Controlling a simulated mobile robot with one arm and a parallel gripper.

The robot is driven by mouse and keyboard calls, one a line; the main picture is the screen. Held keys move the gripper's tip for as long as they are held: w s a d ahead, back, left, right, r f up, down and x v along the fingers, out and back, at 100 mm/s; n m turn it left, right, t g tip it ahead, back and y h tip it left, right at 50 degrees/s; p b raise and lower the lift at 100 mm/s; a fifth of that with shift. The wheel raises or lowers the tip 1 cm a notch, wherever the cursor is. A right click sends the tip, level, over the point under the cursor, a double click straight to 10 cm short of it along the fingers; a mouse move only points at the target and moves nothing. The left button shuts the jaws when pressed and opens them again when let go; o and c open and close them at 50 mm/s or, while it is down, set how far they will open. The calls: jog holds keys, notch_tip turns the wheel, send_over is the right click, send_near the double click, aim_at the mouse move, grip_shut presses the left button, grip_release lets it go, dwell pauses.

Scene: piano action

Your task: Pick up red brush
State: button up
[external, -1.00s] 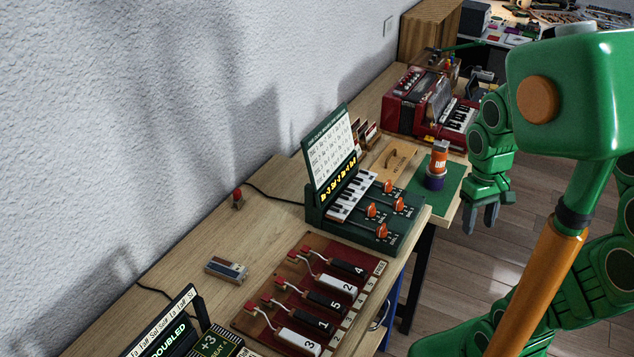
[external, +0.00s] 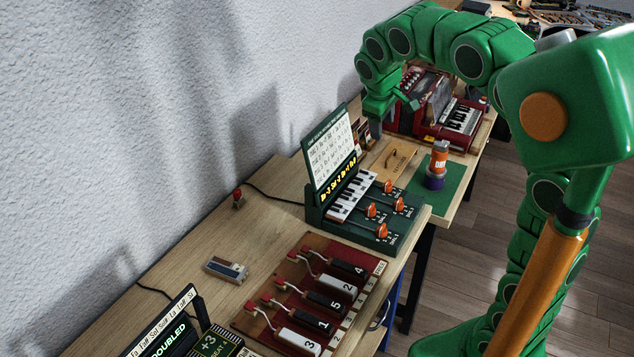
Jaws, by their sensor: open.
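Several small red, white and dark items (external: 361,135) stand on the bench behind the sheet board; they are too small for me to tell whether one is the red brush. My gripper (external: 375,128) hangs from the green arm, pointing down beside these items, at the back of the bench. Its fingers are partly hidden, and I see nothing held between them. I cannot tell whether it touches anything.
A dark green keyboard unit (external: 400,222) with a raised sheet board (external: 329,152) stands in front of my gripper. A red accordion (external: 440,120) is behind it. A textured wall (external: 200,90) bounds the left.

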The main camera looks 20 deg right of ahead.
jog(key=w+a+f+n+t+h, duration=0.15)
jog(key=w+a+n, duration=0.45)
jog(key=w, duration=0.6)
jog(key=n+t+h, duration=0.4)
jog(key=n, duration=0.6)
send_over(235, 199)
jog(key=s+d, duration=0.1)
jog(key=d, duration=0.6)
notch_tip(235, 199, down, 17)
jog(key=s+a+f+n, duration=0.1)
jog(key=a+f, duration=0.2)
jog(key=f, duration=0.1)
jog(key=s+a+f+n+t, duration=0.1)
jog(key=a+f+n, duration=0.1)
jog(key=a+f, duration=0.2)
jog(key=s+a+f+n+t, duration=0.1)
jog(key=s+a+f, duration=0.1)
jog(key=a+f, duration=0.1)
jog(key=shift+a+f+n, duration=0.4)
jog(key=shift+f, duration=0.2)
jog(key=shift+x, duration=3.85)
jog(key=shift+s, duration=0.1)
grip_shut()
